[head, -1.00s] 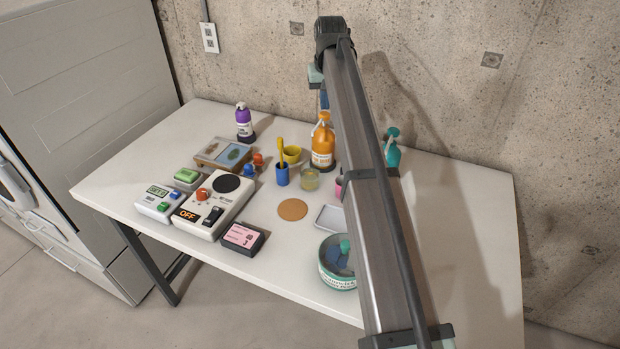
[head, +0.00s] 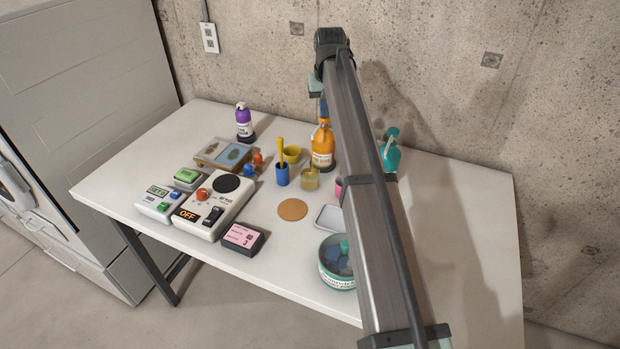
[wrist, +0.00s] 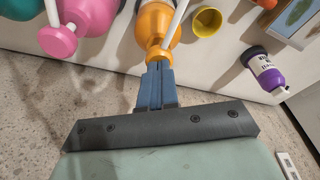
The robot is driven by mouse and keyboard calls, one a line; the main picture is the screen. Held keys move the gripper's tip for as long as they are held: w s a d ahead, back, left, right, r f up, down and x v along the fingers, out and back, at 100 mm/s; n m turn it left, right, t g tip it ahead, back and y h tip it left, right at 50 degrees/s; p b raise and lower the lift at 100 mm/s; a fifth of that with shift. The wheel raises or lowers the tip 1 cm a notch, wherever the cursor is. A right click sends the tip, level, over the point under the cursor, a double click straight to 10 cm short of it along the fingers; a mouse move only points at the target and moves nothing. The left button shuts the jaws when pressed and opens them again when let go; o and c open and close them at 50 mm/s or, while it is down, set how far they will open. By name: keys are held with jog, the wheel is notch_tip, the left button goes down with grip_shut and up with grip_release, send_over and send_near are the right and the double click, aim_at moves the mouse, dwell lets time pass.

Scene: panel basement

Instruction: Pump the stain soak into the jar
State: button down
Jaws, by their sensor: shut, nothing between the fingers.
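An orange pump bottle (head: 322,148) stands upright near the back of the table; its label is too small to read. A small glass jar (head: 310,180) stands just in front of it, with yellowish contents low inside. My gripper (head: 323,113) is shut and empty, its blue fingers pointing down at the top of the orange pump. In the wrist view the fingertips (wrist: 158,66) meet the orange pump head (wrist: 157,53), seemingly touching it. The jar cannot be made out in the wrist view.
A purple bottle (head: 243,122), a yellow cup (head: 291,154) and a blue holder (head: 282,175) stand left of the jar. A pink pump bottle (wrist: 88,15) and a teal one (head: 390,155) stand to the right. A cork disc (head: 292,209) lies in front.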

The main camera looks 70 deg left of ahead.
dwell(0.4)
jog(key=shift+a+v, duration=0.25)
jog(key=shift+v, duration=0.9)
jog(key=shift+w+r, duration=0.1)
jog(key=shift+r, duration=0.1)
jog(key=v, duration=0.2)
jog(key=a+v, duration=0.1)
jog(key=v, duration=0.2)
jog(key=shift+w+r, duration=0.1)
jog(key=shift+r, duration=0.35)
